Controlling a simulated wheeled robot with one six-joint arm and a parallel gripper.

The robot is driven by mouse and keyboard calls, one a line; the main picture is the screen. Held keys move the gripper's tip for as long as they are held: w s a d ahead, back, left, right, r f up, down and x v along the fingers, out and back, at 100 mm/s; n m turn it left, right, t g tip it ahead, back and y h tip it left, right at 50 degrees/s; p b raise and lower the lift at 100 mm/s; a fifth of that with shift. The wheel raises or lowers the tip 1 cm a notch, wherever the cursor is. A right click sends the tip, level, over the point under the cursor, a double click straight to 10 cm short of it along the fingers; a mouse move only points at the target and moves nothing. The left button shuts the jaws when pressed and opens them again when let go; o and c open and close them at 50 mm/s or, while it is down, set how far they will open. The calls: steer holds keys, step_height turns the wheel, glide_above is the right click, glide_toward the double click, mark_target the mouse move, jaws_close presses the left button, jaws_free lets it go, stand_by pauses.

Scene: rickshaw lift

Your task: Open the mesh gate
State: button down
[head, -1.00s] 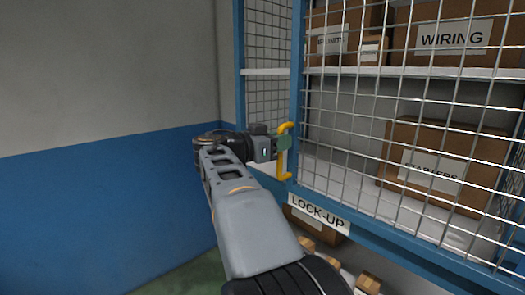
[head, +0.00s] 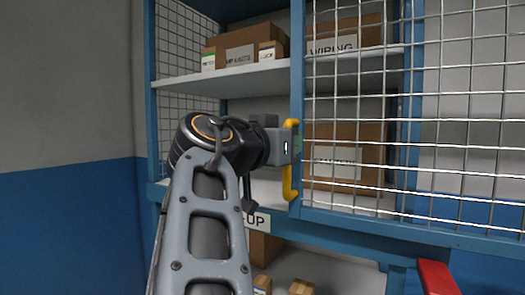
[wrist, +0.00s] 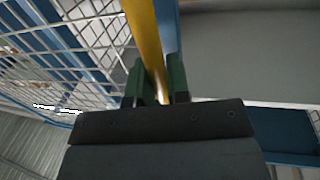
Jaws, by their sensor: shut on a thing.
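The mesh gate (head: 343,103) is a blue frame with wire mesh, in the middle and right of the head view. It stands partly open, with a wide gap between its left edge and the cage's left post. A yellow handle (head: 291,182) sits on that left edge and also shows in the wrist view (wrist: 145,35). My gripper (head: 293,143) is shut on the handle, coming from the left. In the wrist view its dark green fingers (wrist: 161,88) lie on either side of the yellow bar. The fingertips are partly hidden in the head view.
Shelves (head: 255,80) with cardboard boxes (head: 243,46) show through the gap and behind the mesh. A blue post (head: 412,110) stands behind the gate, which reaches past it to the right. A red object (head: 437,277) is at bottom right. A grey and blue wall (head: 70,225) is at left.

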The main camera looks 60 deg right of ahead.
steer(key=shift+s, duration=0.2)
steer(key=c, duration=1.1)
jaws_free()
